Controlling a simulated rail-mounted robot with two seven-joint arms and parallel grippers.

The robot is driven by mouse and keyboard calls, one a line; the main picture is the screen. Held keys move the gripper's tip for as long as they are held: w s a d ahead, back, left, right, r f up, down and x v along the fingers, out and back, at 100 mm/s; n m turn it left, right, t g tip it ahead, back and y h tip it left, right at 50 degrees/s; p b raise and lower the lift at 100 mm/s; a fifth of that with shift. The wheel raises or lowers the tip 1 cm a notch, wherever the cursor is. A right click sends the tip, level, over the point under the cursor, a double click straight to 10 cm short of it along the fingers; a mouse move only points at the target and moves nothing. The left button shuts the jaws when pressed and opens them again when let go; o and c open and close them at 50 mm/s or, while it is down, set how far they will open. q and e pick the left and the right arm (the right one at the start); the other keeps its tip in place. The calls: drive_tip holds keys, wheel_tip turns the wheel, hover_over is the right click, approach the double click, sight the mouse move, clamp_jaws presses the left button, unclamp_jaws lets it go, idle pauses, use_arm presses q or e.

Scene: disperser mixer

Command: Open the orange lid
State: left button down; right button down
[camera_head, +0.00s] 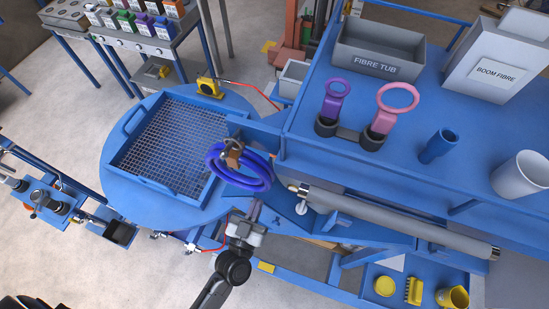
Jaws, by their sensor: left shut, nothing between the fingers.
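Several small boxes with coloured lids stand on a grey rack at the top left. One box (172,9) at the rack's right end, cut by the top edge, seems to have an orange lid; it is too small to be sure. The lid looks closed. My left gripper (254,211) is far from it, at the lower middle, below the coiled blue hose (238,168). Its fingers are shut and empty. My right gripper is not in view.
A round blue table (117,179) with a mesh screen (175,148) lies between my left gripper and the rack (150,44). A grey roller (400,225) and a blue bench with a fibre tub (375,66) are to the right.

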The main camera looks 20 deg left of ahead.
use_arm(q)
drive_tip(key=shift+m, duration=0.3)
drive_tip(key=w+r+p, duration=0.2)
drive_tip(key=w+p, duration=0.1)
drive_tip(key=w, duration=1)
drive_tip(key=shift+w+a+r, duration=0.25)
drive_tip(key=shift+w+r, duration=0.1)
